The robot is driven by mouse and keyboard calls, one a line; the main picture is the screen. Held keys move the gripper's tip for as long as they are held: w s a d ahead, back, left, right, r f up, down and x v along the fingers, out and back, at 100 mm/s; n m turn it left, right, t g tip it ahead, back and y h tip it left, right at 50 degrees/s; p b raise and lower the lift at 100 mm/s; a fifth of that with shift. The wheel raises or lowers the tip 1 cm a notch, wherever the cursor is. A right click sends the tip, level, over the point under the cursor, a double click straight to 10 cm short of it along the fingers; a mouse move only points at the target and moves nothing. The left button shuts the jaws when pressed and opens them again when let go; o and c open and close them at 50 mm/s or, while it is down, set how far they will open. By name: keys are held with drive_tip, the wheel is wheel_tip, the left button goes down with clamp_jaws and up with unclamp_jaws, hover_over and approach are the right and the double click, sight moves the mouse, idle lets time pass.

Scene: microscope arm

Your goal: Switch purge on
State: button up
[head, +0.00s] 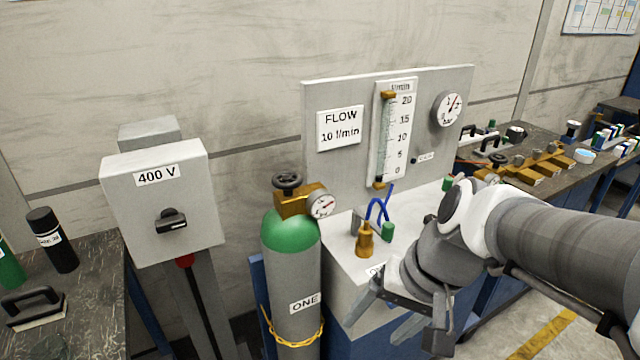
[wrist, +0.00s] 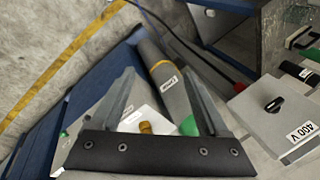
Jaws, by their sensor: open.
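The grey gauge panel (head: 345,182) stands upright on the white cabinet top and carries a flow tube (head: 391,135), a round dial (head: 447,108) and a "FLOW 10 l/min" plate (head: 340,128). A tiny dark knob (head: 413,160) sits low on the panel beside a small label (head: 426,157) too small to read; I cannot tell whether it is the purge switch or how it is set. My gripper (head: 372,326) is open and empty, in front of the cabinet, below and apart from the panel. In the wrist view its two fingers (wrist: 158,75) are spread, with nothing between them gripped.
A green-topped gas cylinder (head: 290,270) with a valve and gauge stands left of the cabinet; it shows in the wrist view (wrist: 176,100). A brass fitting (head: 365,240) with blue hose stands on the cabinet top. A 400 V switch box (head: 190,195) is further left.

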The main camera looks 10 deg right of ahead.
drive_tip(key=w+d+f+m+t+y+b, duration=0.2)
drive_tip(key=w+f+m+y, duration=0.1)
drive_tip(key=f+m, duration=0.35)
drive_tip(key=w+d+f+m+t+y+b, duration=0.1)
drive_tip(key=w+f+m+t+y+b, duration=0.2)
drive_tip(key=f+m, duration=0.35)
drive_tip(key=w+d+f+m+t+h+b, duration=0.1)
drive_tip(key=w+d+f+m+t+h, duration=0.25)
drive_tip(key=d+m, duration=0.5)
drive_tip(key=m+t+h+b, duration=0.2)
drive_tip(key=m+h+b, duration=0.1)
drive_tip(key=m, duration=0.1)
approach(394, 308)
drive_tip(key=shift+m, duration=0.25)
drive_tip(key=b+x, duration=0.1)
drive_tip(key=x, duration=0.2)
drive_tip(key=r+b+x, duration=0.1)
drive_tip(key=x, duration=0.5)
drive_tip(key=shift+w+r+b, duration=0.15)
drive_tip(key=shift+w+b, duration=0.25)
drive_tip(key=shift+w, duration=0.2)
clamp_jaws()
